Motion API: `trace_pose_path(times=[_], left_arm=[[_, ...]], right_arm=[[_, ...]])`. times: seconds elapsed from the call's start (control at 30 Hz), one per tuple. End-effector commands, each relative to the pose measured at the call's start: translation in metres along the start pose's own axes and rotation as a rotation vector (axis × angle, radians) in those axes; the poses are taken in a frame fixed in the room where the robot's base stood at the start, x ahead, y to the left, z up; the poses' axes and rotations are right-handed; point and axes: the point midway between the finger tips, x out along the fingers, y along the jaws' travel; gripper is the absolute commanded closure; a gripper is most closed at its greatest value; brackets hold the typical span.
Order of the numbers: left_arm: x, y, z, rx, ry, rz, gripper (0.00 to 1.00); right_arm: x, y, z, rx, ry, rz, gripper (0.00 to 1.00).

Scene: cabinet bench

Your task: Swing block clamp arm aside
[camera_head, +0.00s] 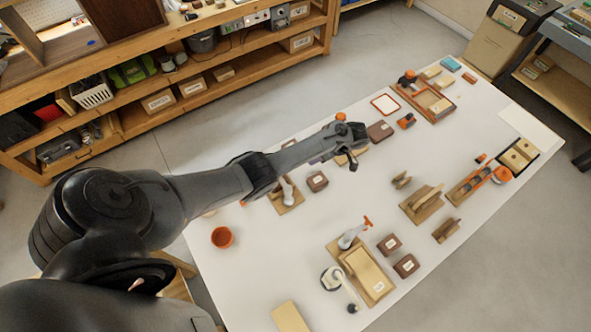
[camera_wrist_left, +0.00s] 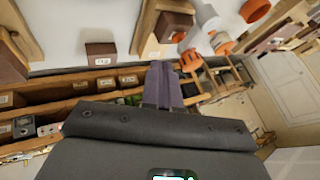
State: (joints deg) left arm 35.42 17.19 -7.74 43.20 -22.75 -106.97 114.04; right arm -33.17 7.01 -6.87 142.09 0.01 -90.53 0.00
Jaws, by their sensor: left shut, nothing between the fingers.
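My left gripper (camera_head: 353,164) hangs over the back middle of the white table. In the left wrist view its purple-grey fingers (camera_wrist_left: 165,84) are together with nothing between them. A clamp with a pale arm and orange handle (camera_head: 350,237) is mounted on a wooden base (camera_head: 368,280) at the table's front. Another pale clamp (camera_head: 287,190) stands on a smaller wooden base, left of the gripper. In the left wrist view, pale cylindrical parts with orange ends (camera_wrist_left: 207,22) lie beyond the fingertips, apart from them. I cannot tell which clamp is the block clamp. My right gripper is not in view.
Brown labelled blocks (camera_head: 317,181) lie near the gripper and by the front clamp. An orange cup (camera_head: 222,237) stands at the left. Wooden fixtures (camera_head: 427,205) and an orange-framed tray (camera_head: 437,105) stand right and back. Bare table separates these groups.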

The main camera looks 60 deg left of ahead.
Motion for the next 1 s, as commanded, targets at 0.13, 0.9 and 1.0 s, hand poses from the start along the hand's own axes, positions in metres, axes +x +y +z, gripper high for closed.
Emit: trace_pose_path(times=[0.13,0.9,1.0], left_arm=[[0.011,0.000,-0.001,0.001,0.002,-0.003,1.00],[0.111,-0.028,-0.002,0.002,0.001,-0.001,1.00],[0.114,-0.033,-0.002,0.001,0.001,0.000,1.00]], right_arm=[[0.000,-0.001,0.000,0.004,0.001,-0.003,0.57],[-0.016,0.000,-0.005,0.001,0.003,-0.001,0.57],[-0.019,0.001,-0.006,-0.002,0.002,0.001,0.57]])
